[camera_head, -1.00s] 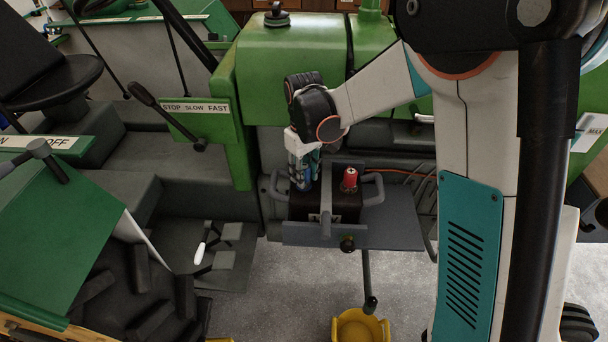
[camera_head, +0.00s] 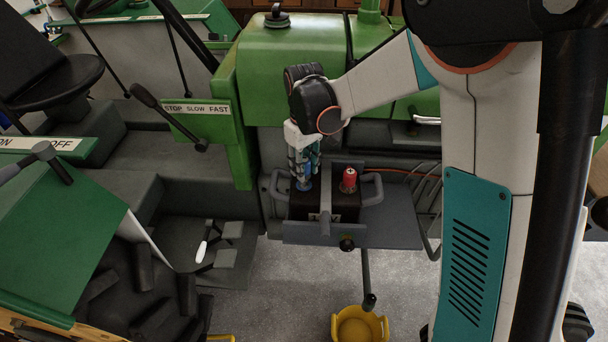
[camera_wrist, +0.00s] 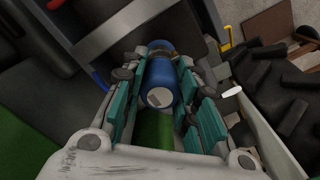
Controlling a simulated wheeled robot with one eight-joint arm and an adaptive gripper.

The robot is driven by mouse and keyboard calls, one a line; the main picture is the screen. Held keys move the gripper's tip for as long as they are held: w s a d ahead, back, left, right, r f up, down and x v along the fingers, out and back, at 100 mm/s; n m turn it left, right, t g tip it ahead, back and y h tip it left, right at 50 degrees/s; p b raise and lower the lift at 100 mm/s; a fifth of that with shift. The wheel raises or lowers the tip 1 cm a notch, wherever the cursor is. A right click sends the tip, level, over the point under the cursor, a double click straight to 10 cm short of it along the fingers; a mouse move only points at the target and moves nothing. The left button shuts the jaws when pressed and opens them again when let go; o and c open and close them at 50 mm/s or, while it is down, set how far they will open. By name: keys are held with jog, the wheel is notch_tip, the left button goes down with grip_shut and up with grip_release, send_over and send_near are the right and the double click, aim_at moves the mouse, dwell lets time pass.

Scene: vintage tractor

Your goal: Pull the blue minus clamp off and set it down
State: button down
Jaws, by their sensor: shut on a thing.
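The blue minus clamp (camera_wrist: 160,82) is a blue cylinder with a pale end and a small dark mark. It lies between the finger pads of my gripper (camera_wrist: 160,100), which is shut on it. In the head view my gripper (camera_head: 304,165) points down over the left part of the black battery (camera_head: 325,205). The red plus clamp (camera_head: 349,180) stands upright on the battery's right side.
A grey bar crosses the battery between the clamps, with grey handles at either side. The grey shelf (camera_head: 390,228) is bare to the right. A yellow bucket (camera_head: 360,330) stands on the floor below. The green tractor body (camera_head: 290,75) rises behind.

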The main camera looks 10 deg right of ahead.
aim_at(304, 160)
jog(key=shift+r, duration=0.15)
jog(key=shift+r+p, duration=1.25)
jog(key=shift+r, duration=0.65)
jog(key=shift+s+f, duration=0.1)
